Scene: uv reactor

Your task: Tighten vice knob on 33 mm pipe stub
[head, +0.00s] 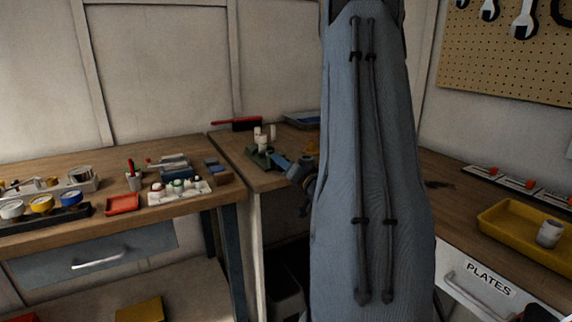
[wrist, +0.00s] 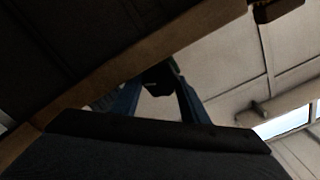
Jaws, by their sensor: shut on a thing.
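The green vice (head: 262,157) stands at the front edge of the bench, left of my arm in the head view. Pale upright pieces, one likely the pipe stub (head: 258,137), show at its top; I cannot tell their exact seating. My gripper (head: 281,162) reaches the vice's front side from the right. In the wrist view its two blue fingers (wrist: 158,92) are shut on a dark rounded piece, which looks like the vice knob (wrist: 157,77). The vice jaws are too small to read, and the wrist view mostly hides the vice body.
My arm blocks the middle of the head view. The left bench (head: 60,232) holds gauges, a red tray (head: 122,204) and a white tray (head: 180,196). At right are a yellow tray (head: 500,222) with a grey cup and a drawer marked PLATES (head: 480,285).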

